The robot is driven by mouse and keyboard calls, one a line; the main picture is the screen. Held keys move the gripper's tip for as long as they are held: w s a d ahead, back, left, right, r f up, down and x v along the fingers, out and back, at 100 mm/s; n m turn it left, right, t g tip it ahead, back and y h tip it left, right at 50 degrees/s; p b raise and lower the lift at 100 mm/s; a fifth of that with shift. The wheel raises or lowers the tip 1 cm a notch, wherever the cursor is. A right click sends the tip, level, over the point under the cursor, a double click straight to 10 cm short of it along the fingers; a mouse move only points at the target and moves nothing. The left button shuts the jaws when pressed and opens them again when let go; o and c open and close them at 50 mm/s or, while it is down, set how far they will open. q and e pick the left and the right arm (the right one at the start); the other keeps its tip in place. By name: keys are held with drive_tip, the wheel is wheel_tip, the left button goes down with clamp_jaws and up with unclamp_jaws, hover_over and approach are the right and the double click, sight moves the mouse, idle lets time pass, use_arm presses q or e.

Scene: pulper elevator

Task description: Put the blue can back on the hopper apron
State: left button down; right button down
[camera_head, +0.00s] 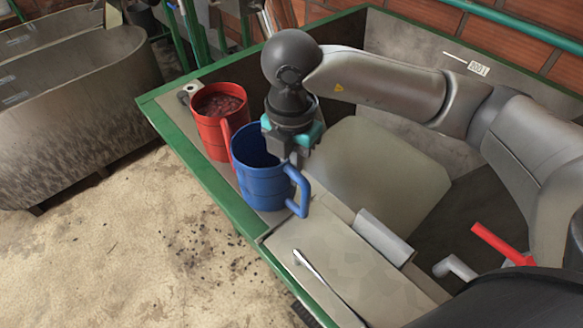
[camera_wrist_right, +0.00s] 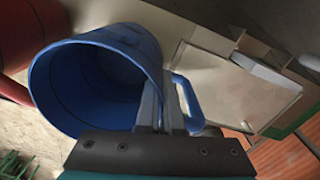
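The blue can (camera_head: 258,188) is at the left side of the hopper, right beside the red can, with its handle toward the right. It looks empty and close to upright. My right gripper (camera_head: 290,150) is over its right rim. In the right wrist view, its fingers (camera_wrist_right: 160,112) are close together on the wall of the blue can (camera_wrist_right: 92,82), next to the handle. Whether the can's base touches the pale hopper apron (camera_head: 350,258) or hangs just above it, I cannot tell. My left gripper is not in view.
A red can (camera_head: 212,140) with dark red contents stands at the back left corner. A thin metal tool (camera_head: 318,272) lies on the near apron. A green rim (camera_head: 190,160) edges the hopper. A red lever (camera_head: 500,246) is at right. A grey tub (camera_head: 85,110) stands left.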

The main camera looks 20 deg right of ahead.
drive_tip(key=shift+f, duration=0.1)
drive_tip(key=c, duration=1.5)
unclamp_jaws()
drive_tip(key=shift+f, duration=0.1)
drive_tip(key=o, duration=0.4)
drive_tip(key=shift+r, duration=0.2)
wheel_tip(320, 180, up, 12)
drive_tip(key=shift+r, duration=0.1)
drive_tip(key=shift+a, duration=0.1)
